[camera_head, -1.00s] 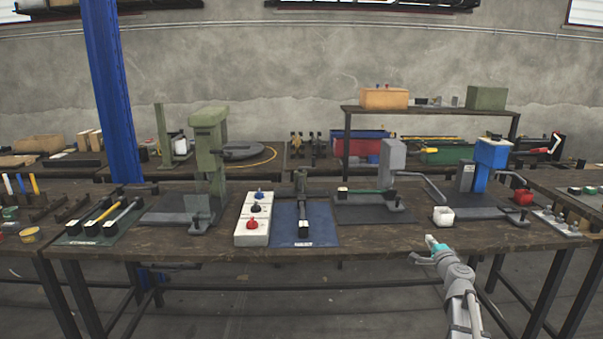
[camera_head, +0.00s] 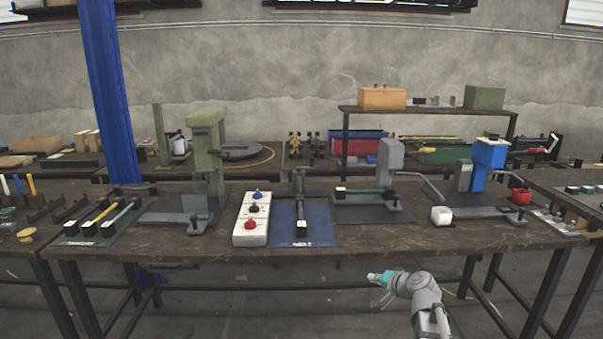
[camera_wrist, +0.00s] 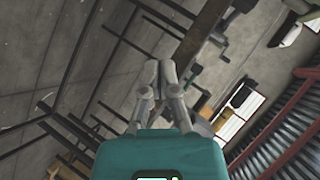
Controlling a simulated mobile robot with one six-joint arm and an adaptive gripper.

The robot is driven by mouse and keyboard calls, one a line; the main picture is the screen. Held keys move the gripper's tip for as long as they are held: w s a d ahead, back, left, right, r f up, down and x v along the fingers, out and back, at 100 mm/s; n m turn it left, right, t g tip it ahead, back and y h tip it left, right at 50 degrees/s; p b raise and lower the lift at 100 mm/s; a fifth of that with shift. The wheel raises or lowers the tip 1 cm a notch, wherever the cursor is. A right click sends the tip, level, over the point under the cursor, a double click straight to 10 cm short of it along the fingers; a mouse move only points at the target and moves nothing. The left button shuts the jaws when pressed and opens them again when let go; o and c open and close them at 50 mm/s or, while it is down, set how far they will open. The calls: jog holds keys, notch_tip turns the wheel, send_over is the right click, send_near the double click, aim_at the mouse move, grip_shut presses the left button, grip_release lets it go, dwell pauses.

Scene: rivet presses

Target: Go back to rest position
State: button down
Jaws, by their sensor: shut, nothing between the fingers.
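My gripper (camera_head: 376,278) is at the end of my grey arm, in front of the workbench (camera_head: 190,245) and lower than its top, in the lower right of the head view. It points left in that view. In the wrist view the two grey fingers of my gripper (camera_wrist: 162,66) are together above the teal housing, with nothing held between them. The wrist view is tilted, with the floor, dark beams and a wall showing past the fingers.
The bench holds a green press (camera_head: 207,150), a white button box (camera_head: 252,218), a blue mat (camera_head: 290,236), a grey press (camera_head: 391,160) and a blue press (camera_head: 490,153). The floor before the bench is clear.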

jog(key=s+a+f+n+g+h, duration=0.2)
jog(key=s+f+g, duration=0.15)
jog(key=s, duration=0.35)
jog(key=s+a+f+n+g+h, duration=0.1)
jog(key=s+f+n+g+h, duration=0.2)
jog(key=s, duration=0.4)
jog(key=s+a+f+n+g+h, duration=0.25)
jog(key=s+g, duration=0.25)
jog(key=s, duration=0.3)
notch_tip(320, 180, up, 22)
jog(key=d+p, duration=0.1)
jog(key=p, duration=2.2)
jog(key=shift+w+m+y, duration=0.3)
jog(key=shift+m+y, duration=0.05)
jog(key=shift+y, duration=0.1)
jog(key=shift+t, duration=0.25)
jog(key=shift+d, duration=0.1)
